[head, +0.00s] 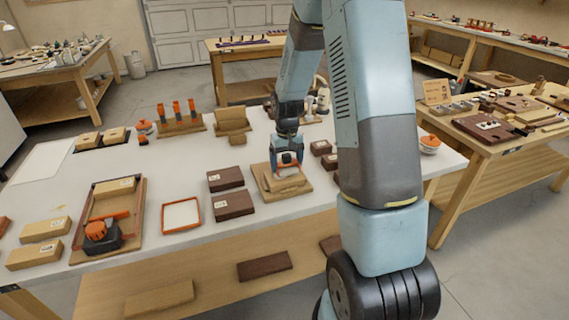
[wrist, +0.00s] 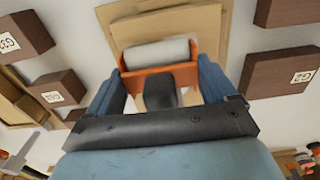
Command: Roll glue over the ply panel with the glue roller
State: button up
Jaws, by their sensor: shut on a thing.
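My gripper (head: 287,159) is shut on the glue roller, which has an orange frame and a pale grey roller sleeve. The roller (wrist: 157,54) shows between my blue fingers in the wrist view, its dark handle running back toward the palm. The ply panel (head: 281,188) lies on a light board on the white bench, beneath the roller. The panel also shows in the wrist view (wrist: 205,30), behind and around the sleeve. I cannot tell whether the sleeve touches the panel. Any glue on the panel is not clear.
An orange-rimmed white tray (head: 181,215) lies left of the panel. Dark brown blocks (head: 233,204) stand between them, and more dark blocks (head: 321,147) lie to the right. A wooden tray (head: 128,192) with an orange tool stands further left. An orange-handled tool rack (head: 180,128) is behind.

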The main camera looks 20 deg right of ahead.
jog(key=shift+s, duration=0.1)
jog(key=shift+s, duration=1.15)
jog(key=shift+w, duration=0.2)
jog(key=shift+w, duration=1.05)
jog(key=shift+r, duration=0.1)
jog(key=shift+r, duration=2.9)
